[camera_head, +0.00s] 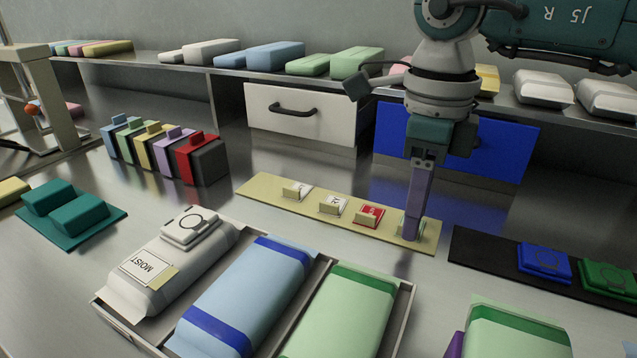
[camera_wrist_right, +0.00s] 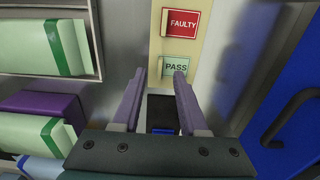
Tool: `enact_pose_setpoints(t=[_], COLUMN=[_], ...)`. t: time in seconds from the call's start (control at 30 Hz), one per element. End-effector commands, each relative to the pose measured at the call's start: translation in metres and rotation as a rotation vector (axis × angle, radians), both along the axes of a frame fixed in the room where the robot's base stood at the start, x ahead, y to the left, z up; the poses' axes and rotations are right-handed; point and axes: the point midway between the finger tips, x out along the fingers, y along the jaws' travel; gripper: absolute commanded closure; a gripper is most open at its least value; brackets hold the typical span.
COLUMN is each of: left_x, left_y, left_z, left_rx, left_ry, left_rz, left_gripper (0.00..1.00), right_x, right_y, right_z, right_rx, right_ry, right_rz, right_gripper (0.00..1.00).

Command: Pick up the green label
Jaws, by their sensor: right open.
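The green label (camera_wrist_right: 178,67), marked PASS, lies at the end of a beige strip (camera_head: 262,190), beside the red FAULTY label (camera_head: 369,214). In the head view the green label is mostly hidden by my right gripper's purple finger. My right gripper (camera_head: 412,236) points down over that end of the strip. In the right wrist view the right gripper (camera_wrist_right: 161,72) is open with nothing held between its fingers. The green label shows just past the fingertips, slightly right of the gap's middle. Whether a finger touches it I cannot tell. My left gripper is not in view.
Two white labels (camera_head: 333,205) (camera_head: 297,190) with raised tabs stand further left on the strip. A dark mat (camera_head: 480,259) with blue and green pieces lies right. A tray (camera_head: 399,320) of wrapped packs is in front. A blue drawer (camera_head: 500,150) stands behind.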

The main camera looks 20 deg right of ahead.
Motion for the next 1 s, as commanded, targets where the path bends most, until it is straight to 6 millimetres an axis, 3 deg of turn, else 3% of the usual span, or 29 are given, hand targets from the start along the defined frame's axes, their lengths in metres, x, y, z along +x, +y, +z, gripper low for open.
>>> enact_pose_setpoints(t=[0.1,0.37,0.73,1.0], left_x=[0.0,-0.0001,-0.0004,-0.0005], left_y=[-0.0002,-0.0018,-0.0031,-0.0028], left_z=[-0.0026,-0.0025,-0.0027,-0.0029], left_rx=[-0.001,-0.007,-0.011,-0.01], left_ry=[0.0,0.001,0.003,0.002], left_rz=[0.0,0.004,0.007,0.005], left_gripper=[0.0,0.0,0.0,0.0], right_x=[-0.0002,0.0002,0.0002,0.0001], right_y=[0.001,0.0009,0.0008,0.0007], right_z=[-0.0136,-0.0153,-0.015,-0.015], right_rx=[0.002,0.002,0.002,0.002], right_ry=[0.001,-0.001,-0.001,-0.001], right_rz=[0.0,0.002,0.001,0.001], right_gripper=[0.57,0.57,0.99,1.0])
